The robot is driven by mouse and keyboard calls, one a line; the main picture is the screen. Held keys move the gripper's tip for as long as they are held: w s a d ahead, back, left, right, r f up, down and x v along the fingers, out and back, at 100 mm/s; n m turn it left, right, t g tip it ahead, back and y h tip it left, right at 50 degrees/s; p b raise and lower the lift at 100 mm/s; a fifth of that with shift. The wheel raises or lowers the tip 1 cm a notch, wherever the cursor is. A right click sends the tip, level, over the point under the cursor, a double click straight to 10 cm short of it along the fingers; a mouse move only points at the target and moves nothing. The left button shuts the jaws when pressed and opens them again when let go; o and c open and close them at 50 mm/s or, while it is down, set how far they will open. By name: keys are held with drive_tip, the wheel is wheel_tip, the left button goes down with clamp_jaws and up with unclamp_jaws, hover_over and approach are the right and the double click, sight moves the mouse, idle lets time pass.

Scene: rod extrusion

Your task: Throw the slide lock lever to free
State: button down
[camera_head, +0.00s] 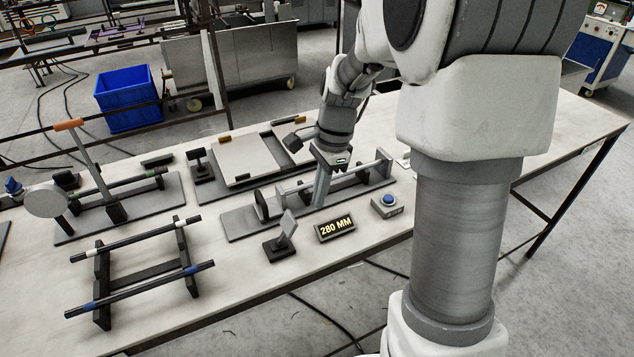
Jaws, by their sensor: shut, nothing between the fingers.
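My gripper (319,202) is shut and empty. It points down at the middle slide fixture (240,225), a grey base plate with a long bright rod (345,170) and a dark upright disc (261,205). The fingers are in front of or at the rod; I cannot tell whether they touch anything. I cannot pick out the slide lock lever for certain; the gripper covers part of this fixture.
In front stand a tilted plate on a stand (287,230), a "280 MM" display (336,229) and a blue button box (387,205). A rack (101,270) holds two dark rods at front left. An orange-handled lever fixture (85,160) stands left. The table's right end is clear.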

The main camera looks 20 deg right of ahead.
sight(285, 230)
drive_tip(key=f, duration=0.4)
drive_tip(key=a+f, duration=0.1)
drive_tip(key=f, duration=0.1)
drive_tip(key=shift+s+b, duration=0.15)
drive_tip(key=shift+b, duration=0.15)
drive_tip(key=shift+s+a+r+p, duration=0.1)
drive_tip(key=shift+a+r+p, duration=0.2)
drive_tip(key=shift+a+r, duration=1.05)
drive_tip(key=shift+a, duration=0.35)
